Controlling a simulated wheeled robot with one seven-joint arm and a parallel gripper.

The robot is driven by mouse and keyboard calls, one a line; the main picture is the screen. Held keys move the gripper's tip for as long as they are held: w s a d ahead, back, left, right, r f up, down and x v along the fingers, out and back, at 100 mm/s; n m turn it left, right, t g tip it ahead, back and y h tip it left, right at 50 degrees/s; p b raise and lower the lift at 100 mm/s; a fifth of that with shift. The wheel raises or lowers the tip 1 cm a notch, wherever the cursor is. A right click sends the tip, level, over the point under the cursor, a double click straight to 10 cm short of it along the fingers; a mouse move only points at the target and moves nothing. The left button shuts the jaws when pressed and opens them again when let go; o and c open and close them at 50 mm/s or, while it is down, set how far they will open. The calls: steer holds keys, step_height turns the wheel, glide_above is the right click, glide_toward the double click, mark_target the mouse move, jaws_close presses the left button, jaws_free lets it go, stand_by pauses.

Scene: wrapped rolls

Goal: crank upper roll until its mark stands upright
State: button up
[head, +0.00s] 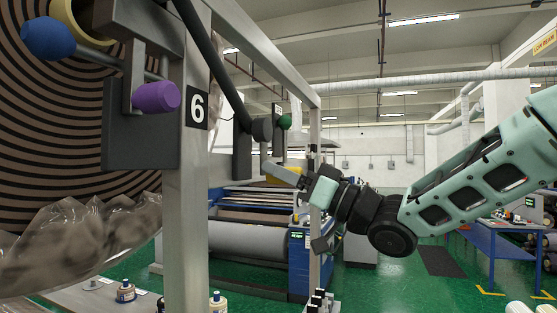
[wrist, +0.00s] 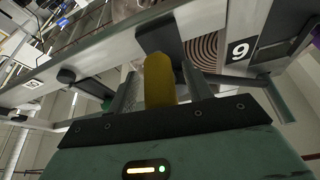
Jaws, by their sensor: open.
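My gripper (head: 282,174) reaches in from the right in the head view, its fingers pointing left past the frame post. In the wrist view its open fingers (wrist: 160,82) stand on either side of a yellow crank handle (wrist: 158,78). Whether they touch it I cannot tell. A bit of the yellow handle also shows behind the fingers in the head view.
A large spiral-ended roll (head: 60,130) fills the left of the head view, with blue (head: 48,38) and purple (head: 155,97) knobs before it. A green knob (head: 285,121) sits above my gripper.

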steer(key=shift+w+a+r, duration=0.25)
steer(key=shift+a, duration=0.25)
jaws_close()
steer(key=shift+w+d+n+g+y+b, duration=0.25)
steer(key=shift+n+g+b, duration=0.2)
steer(key=shift+n, duration=0.25)
